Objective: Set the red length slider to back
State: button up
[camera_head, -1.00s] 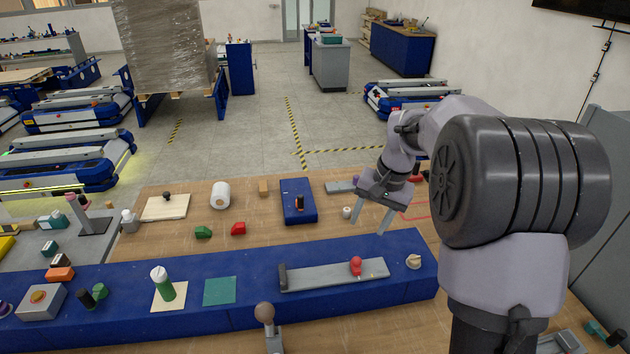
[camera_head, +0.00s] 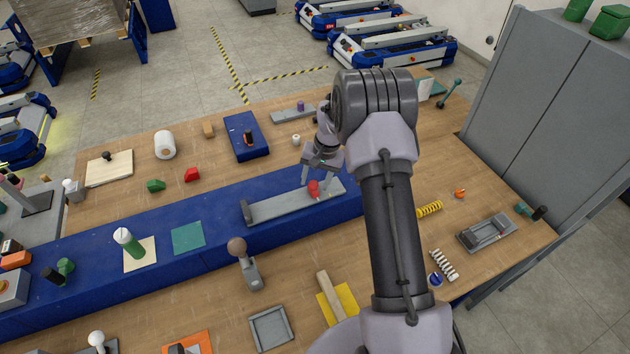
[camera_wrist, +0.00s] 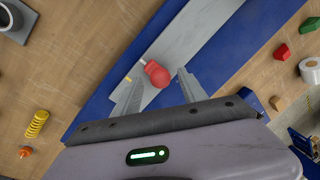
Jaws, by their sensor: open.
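The red slider knob (camera_head: 314,188) stands on a long grey rail (camera_head: 275,208) fixed on the blue raised panel, toward the rail's right part. In the wrist view the red knob (camera_wrist: 157,74) sits between the lines of my two fingers, near their tips, with a short pale stem beside it. My gripper (camera_head: 319,177) is open and empty, with its fingers pointing down at the knob. In the wrist view my gripper (camera_wrist: 156,78) has one finger on each side of the knob, with gaps visible. I cannot tell whether the fingertips reach down to its height.
A dark block (camera_head: 246,211) stands at the rail's left end. A green square (camera_head: 187,238) lies left of the rail on the blue panel. A lever with a brown ball (camera_head: 238,248) stands in front. A blue box (camera_head: 242,137) and a white roll (camera_head: 165,145) lie behind the panel.

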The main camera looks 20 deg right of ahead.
jog(key=shift+w+a+f, duration=0.1)
jog(key=shift+a+f, duration=0.05)
jog(key=shift+f, duration=0.15)
jog(key=shift+c, duration=0.2)
grip_shut()
dwell(1.1)
